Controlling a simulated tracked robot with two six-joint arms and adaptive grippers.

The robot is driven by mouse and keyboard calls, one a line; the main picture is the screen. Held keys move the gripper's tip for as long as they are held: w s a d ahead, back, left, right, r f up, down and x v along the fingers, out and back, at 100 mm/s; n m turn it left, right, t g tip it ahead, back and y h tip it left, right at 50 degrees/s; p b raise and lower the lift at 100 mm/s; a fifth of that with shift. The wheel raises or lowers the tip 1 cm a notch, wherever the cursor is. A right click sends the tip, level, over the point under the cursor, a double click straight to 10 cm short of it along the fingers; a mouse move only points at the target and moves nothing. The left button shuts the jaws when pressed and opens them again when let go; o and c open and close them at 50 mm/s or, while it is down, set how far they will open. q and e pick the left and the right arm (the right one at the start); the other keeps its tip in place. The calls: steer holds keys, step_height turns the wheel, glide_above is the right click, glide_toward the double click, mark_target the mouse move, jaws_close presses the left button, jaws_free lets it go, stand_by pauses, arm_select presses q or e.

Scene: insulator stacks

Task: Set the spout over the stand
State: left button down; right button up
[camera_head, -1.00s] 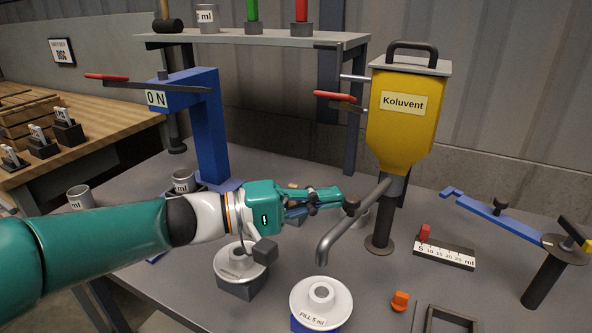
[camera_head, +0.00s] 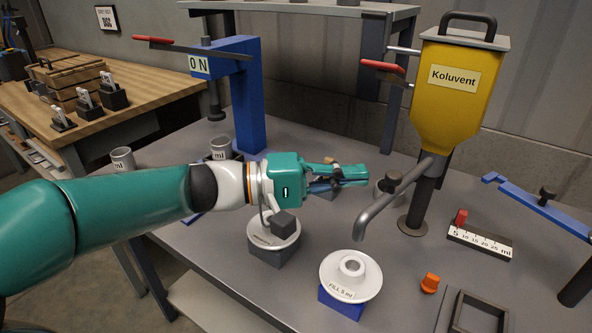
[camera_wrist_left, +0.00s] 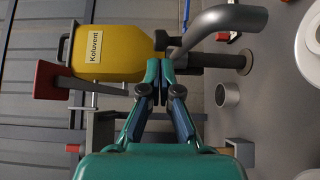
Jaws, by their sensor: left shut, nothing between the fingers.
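The grey spout (camera_head: 392,203) comes off the yellow Koluvent hopper (camera_head: 456,95) and bends down; it also shows in the wrist view (camera_wrist_left: 222,20). A dark knob (camera_head: 376,198) sits on the spout. The blue stand (camera_head: 341,304) carries a white disc (camera_head: 350,277) marked FILL 5 ml. In the head view the spout's mouth appears just above and slightly right of the disc's raised hole; exact alignment cannot be told. My left gripper (camera_head: 362,174) is shut and empty, left of and slightly above the knob. In the wrist view its fingertips (camera_wrist_left: 160,76) are apart from the knob (camera_wrist_left: 161,40). My right gripper is out of view.
A second white disc on a dark block (camera_head: 272,245) stands below my left wrist. A grey cup (camera_head: 391,187) is behind the spout. A blue press (camera_head: 248,100) stands behind my arm. A ml scale (camera_head: 480,243), an orange knob (camera_head: 430,283) and a frame (camera_head: 475,314) lie right.

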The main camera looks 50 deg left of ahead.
arm_select(q)
steer(key=v, duration=0.9)
steer(key=shift+s, duration=0.15)
